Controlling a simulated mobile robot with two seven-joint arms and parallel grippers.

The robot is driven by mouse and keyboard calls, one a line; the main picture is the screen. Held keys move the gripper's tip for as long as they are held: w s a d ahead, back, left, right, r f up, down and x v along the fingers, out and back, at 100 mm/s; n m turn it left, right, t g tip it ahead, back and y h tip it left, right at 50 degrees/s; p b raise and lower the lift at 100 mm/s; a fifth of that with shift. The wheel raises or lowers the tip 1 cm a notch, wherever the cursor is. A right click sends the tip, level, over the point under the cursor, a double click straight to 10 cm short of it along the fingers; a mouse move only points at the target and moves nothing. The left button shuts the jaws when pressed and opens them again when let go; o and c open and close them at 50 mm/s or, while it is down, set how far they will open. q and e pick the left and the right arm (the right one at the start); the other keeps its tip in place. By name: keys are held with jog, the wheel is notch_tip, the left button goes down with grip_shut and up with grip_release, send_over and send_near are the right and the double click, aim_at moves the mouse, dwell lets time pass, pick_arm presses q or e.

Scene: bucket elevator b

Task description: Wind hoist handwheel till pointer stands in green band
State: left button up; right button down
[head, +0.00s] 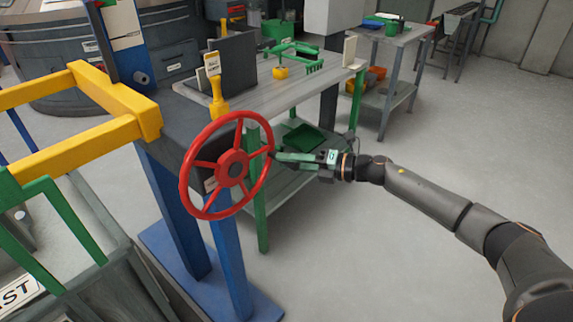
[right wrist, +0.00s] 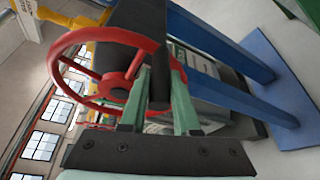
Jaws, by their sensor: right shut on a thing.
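The red hoist handwheel (head: 232,170) has several spokes and stands upright on the front of a dark housing on blue legs. My right gripper (head: 272,156) comes in from the right and is shut on the right side of the wheel's rim. In the right wrist view the red handwheel (right wrist: 136,66) has its rim passing between the two green fingers of the right gripper (right wrist: 160,104). A pale plate (head: 122,22) on a blue post is cut off at the top left; I cannot make out a pointer or green band on it. My left gripper is out of view.
A yellow labelled handle (head: 216,92) rises just above the wheel. A yellow frame (head: 105,90) stands close at left. A grey workbench (head: 300,88) with green tools and a yellow cup is behind the wheel. The floor at right is clear.

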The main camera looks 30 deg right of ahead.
notch_tip(320, 180, up, 2)
jog(key=shift+w+d+r+n+p, duration=0.2)
jog(key=shift+n+p, duration=0.1)
jog(key=shift+p, duration=0.1)
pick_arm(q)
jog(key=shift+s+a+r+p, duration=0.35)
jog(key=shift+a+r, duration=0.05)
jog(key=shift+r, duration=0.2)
pick_arm(e)
jog(key=shift+r, duration=0.35)
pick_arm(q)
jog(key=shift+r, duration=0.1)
pick_arm(e)
jog(key=shift+a+r, duration=0.1)
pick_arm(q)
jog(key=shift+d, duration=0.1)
pick_arm(e)
jog(key=c, duration=0.9)
grip_release()
jog(key=shift+s+a, duration=0.15)
jog(key=shift+o, duration=1.2)
jog(key=shift+f, duration=0.2)
